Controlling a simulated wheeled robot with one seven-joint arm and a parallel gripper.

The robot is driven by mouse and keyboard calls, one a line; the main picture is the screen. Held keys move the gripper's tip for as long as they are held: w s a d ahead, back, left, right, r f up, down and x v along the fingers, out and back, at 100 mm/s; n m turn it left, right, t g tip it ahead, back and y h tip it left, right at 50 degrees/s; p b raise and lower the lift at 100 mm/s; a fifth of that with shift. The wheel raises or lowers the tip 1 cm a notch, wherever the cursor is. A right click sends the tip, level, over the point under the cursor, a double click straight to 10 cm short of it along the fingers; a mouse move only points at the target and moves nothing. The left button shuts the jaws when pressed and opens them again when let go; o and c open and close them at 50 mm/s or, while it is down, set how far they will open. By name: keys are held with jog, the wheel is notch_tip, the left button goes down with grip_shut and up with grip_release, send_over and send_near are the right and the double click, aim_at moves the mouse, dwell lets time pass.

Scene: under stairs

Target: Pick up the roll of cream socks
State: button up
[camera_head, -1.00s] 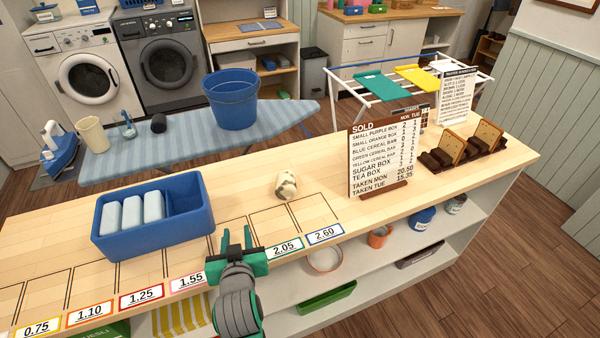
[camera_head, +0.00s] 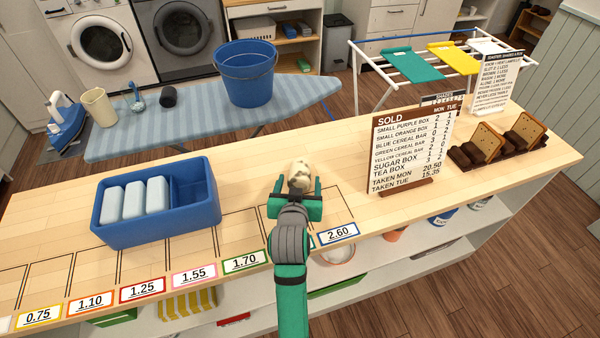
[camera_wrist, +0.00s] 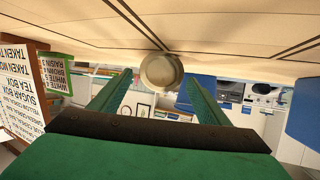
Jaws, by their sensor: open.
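The roll of cream socks (camera_head: 300,172), cream with dark patches, sits on the wooden counter behind the price tags. My gripper (camera_head: 298,188) is open, low over the counter, with its green fingers pointing at the roll. The roll lies at the fingertips, in line with the gap; I cannot tell how far it is inside. In the wrist view, which is upside down, the roll (camera_wrist: 161,72) shows centred between the two fingers (camera_wrist: 158,88), with space on both sides. The fingers hide part of its near side in the head view.
A blue divided tray (camera_head: 150,232) with white blocks stands left on the counter (camera_head: 240,175). The sold board (camera_head: 412,150) stands to the right, with toast racks (camera_head: 490,148) beyond. An ironing board with a blue bucket (camera_head: 246,75) is behind. Counter around the roll is clear.

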aim_at(300, 171)
jog(key=shift+w+d+f, duration=0.1)
jog(key=shift+w+d, duration=0.05)
jog(key=shift+w, duration=0.2)
jog(key=x, duration=0.5)
jog(key=shift+r, duration=0.2)
jog(key=shift+c, duration=0.7)
jog(key=c, duration=1.1)
jog(key=shift+r, duration=0.2)
